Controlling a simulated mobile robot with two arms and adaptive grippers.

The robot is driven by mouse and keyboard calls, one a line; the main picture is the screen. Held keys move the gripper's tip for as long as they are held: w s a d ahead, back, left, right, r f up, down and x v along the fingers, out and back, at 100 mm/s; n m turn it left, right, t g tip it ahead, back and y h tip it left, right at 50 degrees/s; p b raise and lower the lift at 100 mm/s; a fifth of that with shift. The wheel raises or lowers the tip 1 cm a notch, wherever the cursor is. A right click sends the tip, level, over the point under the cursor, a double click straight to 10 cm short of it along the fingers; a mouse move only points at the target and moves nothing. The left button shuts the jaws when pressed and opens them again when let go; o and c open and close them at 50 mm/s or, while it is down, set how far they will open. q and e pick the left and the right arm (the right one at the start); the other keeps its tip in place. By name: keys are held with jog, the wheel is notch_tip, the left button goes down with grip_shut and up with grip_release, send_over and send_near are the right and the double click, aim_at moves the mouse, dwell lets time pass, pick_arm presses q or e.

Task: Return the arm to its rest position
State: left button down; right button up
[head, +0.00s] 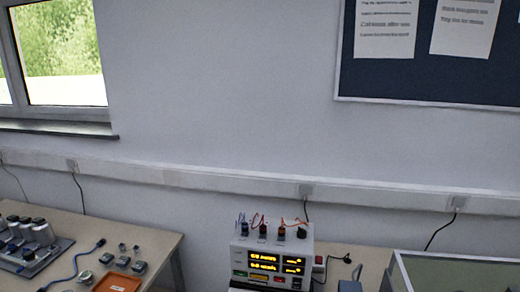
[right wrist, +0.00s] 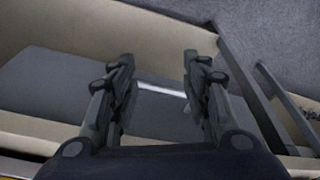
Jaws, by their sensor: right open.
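My right gripper (right wrist: 158,95) shows in the right wrist view. Its two dark fingers stand apart with nothing between them. Beyond the fingers is a dark grey flat surface with a beige band behind it. I cannot tell what this surface belongs to. No arm of mine and neither gripper shows in the head view. My left gripper is in neither view.
A white instrument (head: 271,256) with lit yellow displays and plugged cables stands at the lower middle. The left table (head: 150,242) holds devices, a blue cable (head: 80,262) and an orange tray (head: 117,283). A clear-walled box (head: 455,272) is at lower right. A gap separates left table and instrument.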

jog(key=s+d+f+g+b, duration=0.1)
jog(key=s+f+b, duration=0.15)
jog(key=f, duration=0.75)
jog(key=s+f+b, duration=0.1)
jog(key=s+f, duration=0.3)
jog(key=f, duration=0.5)
jog(key=s+d+f+b, duration=0.2)
jog(key=s+f, duration=1)
jog(key=s, duration=0.1)
jog(key=shift+d+f+g+b, duration=0.2)
jog(key=shift+f+g+b, duration=0.05)
jog(key=shift+g+b, duration=0.15)
